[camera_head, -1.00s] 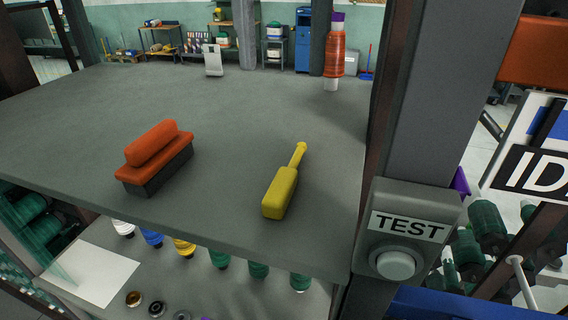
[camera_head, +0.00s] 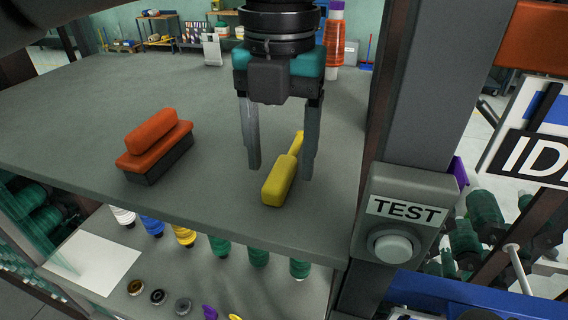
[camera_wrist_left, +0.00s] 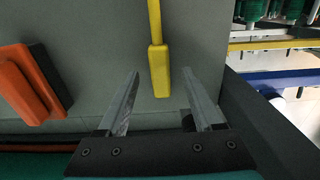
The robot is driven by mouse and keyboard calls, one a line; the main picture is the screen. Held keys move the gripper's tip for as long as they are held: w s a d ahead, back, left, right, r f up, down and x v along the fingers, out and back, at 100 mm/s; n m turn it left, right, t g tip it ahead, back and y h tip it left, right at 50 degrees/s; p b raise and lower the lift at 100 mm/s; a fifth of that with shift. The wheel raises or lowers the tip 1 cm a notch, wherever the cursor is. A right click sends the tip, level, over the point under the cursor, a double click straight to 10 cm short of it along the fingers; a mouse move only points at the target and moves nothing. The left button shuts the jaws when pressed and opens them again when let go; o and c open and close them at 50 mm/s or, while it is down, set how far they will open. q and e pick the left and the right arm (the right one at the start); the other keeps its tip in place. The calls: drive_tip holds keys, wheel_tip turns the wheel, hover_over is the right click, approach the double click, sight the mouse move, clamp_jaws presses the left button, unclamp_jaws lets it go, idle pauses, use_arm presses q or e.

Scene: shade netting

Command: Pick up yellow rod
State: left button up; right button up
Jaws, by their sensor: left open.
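The yellow rod (camera_head: 279,182) lies on the grey table top (camera_head: 90,110), its thick end toward the front edge and its thin end pointing away. My left gripper (camera_head: 280,172) is open and empty, pointing down with one finger to each side of the rod in the head view. In the left wrist view the rod (camera_wrist_left: 160,68) lies ahead between the lines of the two fingers (camera_wrist_left: 166,84), with no contact visible. How far the fingertips are above the table is hard to tell. My right gripper is not in view.
An orange brush with a dark base (camera_head: 155,147) lies to the left of the rod. A grey post with a TEST button box (camera_head: 405,215) stands close on the right. A lower shelf (camera_head: 130,265) holds several thread spools. An orange cone of thread (camera_head: 334,45) stands at the back.

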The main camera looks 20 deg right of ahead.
use_arm(q)
drive_tip(key=shift+f, duration=0.5)
clamp_jaws()
